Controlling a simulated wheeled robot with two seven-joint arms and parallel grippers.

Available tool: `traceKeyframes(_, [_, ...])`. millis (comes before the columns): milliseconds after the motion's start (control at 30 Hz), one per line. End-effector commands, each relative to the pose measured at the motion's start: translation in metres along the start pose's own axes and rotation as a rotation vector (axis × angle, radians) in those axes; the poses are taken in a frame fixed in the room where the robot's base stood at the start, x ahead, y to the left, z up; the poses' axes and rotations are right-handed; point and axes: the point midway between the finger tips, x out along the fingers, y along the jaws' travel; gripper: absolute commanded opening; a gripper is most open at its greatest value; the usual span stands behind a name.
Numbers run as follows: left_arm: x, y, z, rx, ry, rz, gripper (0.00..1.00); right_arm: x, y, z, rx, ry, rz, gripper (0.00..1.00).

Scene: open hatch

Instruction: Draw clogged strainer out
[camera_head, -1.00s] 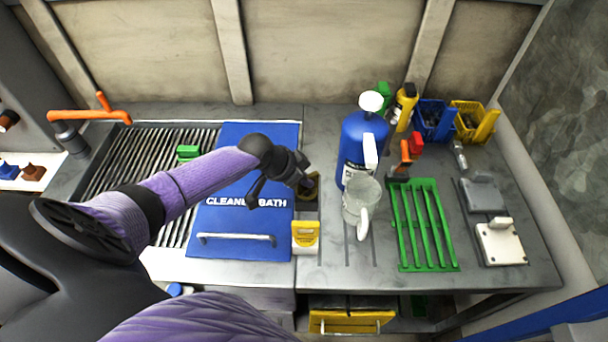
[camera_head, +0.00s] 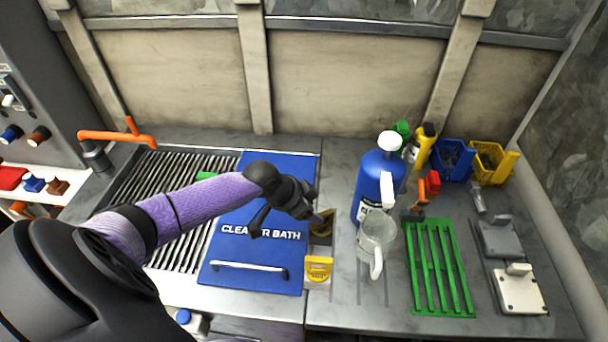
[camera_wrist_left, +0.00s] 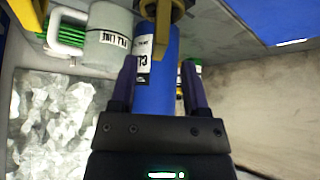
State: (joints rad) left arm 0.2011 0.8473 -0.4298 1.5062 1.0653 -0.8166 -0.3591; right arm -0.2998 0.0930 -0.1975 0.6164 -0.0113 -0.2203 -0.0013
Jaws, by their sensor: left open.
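The strainer seems to be the brownish-yellow piece (camera_head: 321,231) in the narrow gap right of the blue lid in the head view, partly hidden by my left gripper. In the left wrist view a yellow bar with a dark round part (camera_wrist_left: 163,30) shows beyond the fingers, perhaps the same piece; its mesh and any clog cannot be made out. My left gripper (camera_head: 308,212) is over the lid's right edge, close to the gap. Its fingers (camera_wrist_left: 158,68) are apart with nothing visibly held between them. My right gripper is not in view.
The blue lid marked "CLEANER BATH" (camera_head: 240,255) lies left of the gap. A yellow block (camera_head: 318,268) is at the gap's front. A blue bottle (camera_head: 378,180) and a clear mug (camera_head: 377,236) stand close on the right. A green rack (camera_head: 437,268) lies farther right.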

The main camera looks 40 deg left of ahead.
Motion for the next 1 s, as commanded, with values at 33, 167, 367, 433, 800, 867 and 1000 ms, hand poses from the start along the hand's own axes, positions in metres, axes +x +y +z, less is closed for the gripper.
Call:
traceKeyframes(33, [-0.017,0.000,-0.002,0.006,-0.003,-0.001,0.60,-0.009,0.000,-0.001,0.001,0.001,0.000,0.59])
traceKeyframes(167, [-0.044,0.000,-0.001,0.004,-0.003,-0.001,0.60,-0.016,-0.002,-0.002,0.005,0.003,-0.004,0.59])
traceKeyframes(367, [-0.061,0.001,-0.001,0.002,0.000,0.001,0.60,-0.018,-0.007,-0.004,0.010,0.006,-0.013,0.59])
traceKeyframes(433, [-0.061,0.001,0.000,0.001,0.000,0.001,0.60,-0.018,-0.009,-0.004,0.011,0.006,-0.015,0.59])
traceKeyframes(800, [-0.060,0.000,0.000,0.001,0.000,0.001,0.60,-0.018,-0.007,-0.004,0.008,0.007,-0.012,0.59])
traceKeyframes(867, [-0.060,0.000,0.000,0.001,0.001,0.001,0.60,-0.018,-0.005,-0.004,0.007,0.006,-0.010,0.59])
traceKeyframes(1000, [-0.060,0.000,0.000,0.001,0.000,0.001,0.60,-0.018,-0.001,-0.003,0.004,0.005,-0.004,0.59])
